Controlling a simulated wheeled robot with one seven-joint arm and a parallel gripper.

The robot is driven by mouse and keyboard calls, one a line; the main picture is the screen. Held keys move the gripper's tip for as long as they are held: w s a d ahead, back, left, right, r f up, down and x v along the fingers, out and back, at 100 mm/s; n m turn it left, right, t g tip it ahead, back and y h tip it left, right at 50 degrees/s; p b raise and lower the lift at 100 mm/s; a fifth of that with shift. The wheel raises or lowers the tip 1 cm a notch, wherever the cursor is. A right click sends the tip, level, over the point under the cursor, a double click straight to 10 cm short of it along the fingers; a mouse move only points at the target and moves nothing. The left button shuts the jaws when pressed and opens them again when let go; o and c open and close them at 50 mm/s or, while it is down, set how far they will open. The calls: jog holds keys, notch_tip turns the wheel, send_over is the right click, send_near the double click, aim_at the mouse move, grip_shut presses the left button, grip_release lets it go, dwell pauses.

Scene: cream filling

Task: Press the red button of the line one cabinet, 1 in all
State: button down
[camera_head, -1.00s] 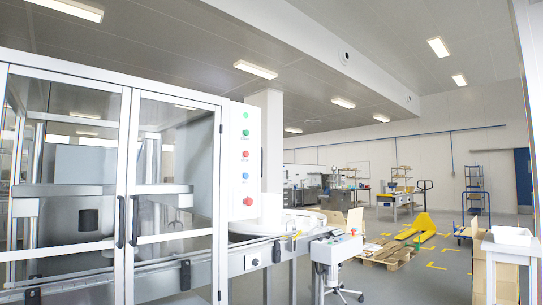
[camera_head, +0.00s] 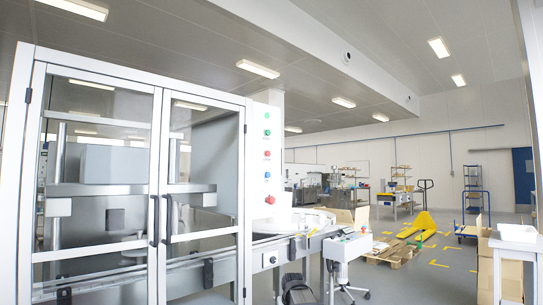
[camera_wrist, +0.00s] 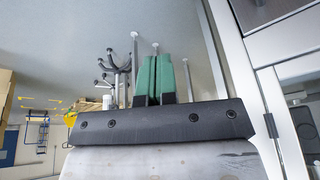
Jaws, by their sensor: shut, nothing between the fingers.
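A tall glass-doored cabinet (camera_head: 143,60) with a white frame fills the left of the head view. A white panel on its right edge carries a column of buttons. A small red button (camera_head: 267,154) sits between a green button (camera_head: 267,133) and a blue button (camera_head: 267,175). A larger red knob (camera_head: 269,199) is at the bottom of the column. I cannot read a line number. My gripper (camera_wrist: 155,58) has two green fingers, shut together and empty. It shows only in the wrist view, apart from the cabinet frame (camera_wrist: 250,70) at right. No button shows there.
A conveyor (camera_head: 285,245) runs out from the cabinet's right side, with a small control box (camera_head: 346,246) at its end. A pallet (camera_head: 392,252), a yellow pallet truck (camera_head: 418,226) and cardboard boxes (camera_head: 500,270) are at right.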

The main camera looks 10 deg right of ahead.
aim_at(268, 154)
jog(key=w+r+t, duration=0.1)
jog(key=w+r, duration=0.3)
jog(key=r, duration=0.7)
jog(key=w+d+r+t, duration=0.15)
jog(key=w+r, duration=0.25)
jog(key=r, duration=0.7)
jog(key=w+r+t, duration=0.1)
jog(key=w+r, duration=0.3)
jog(key=r, duration=0.7)
notch_tip(268, 154, up, 32)
jog(key=s+n+t, duration=0.1)
jog(key=t, duration=0.2)
jog(key=shift+s+d+y, duration=0.3)
jog(key=shift+s+d, duration=0.05)
jog(key=shift+d, duration=0.05)
jog(key=shift+w+a+t, duration=0.1)
jog(key=shift+t, duration=0.15)
jog(key=w+a, duration=0.5)
jog(key=w, duration=0.2)
jog(key=shift+a, duration=0.1)
jog(key=shift+w+a, duration=0.15)
jog(key=shift+w, duration=0.15)
